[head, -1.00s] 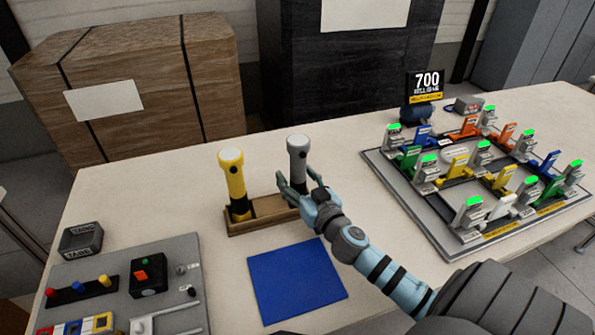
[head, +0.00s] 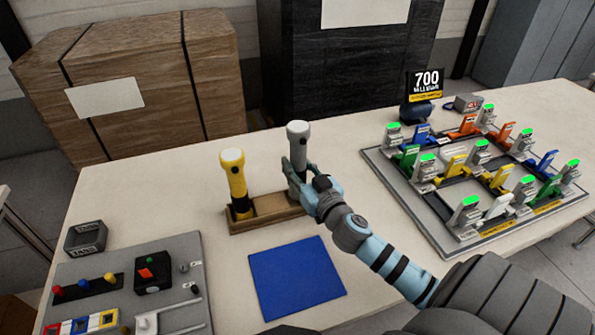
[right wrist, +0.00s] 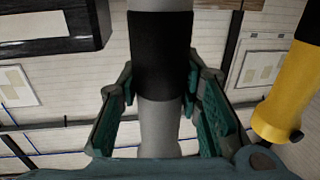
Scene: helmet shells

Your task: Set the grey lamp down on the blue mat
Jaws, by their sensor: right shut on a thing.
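The grey lamp (head: 298,133) stands upright at the right end of the wooden rack in the head view. My right gripper (head: 298,172) is shut on it around its middle. In the right wrist view the lamp's black band (right wrist: 161,60) and grey body pass between the two fingers (right wrist: 160,95). The fingers hide the lamp's lower end, so I cannot tell how far it clears the rack. The blue mat (head: 297,280) lies flat and empty on the table, in front of the rack. My left gripper is not in view.
A yellow lamp (head: 234,180) stands in the left end of the wooden rack (head: 268,222), close to the grey one. A control panel (head: 110,300) lies left of the mat. A grey board with colored clips (head: 400,195) fills the table's right side.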

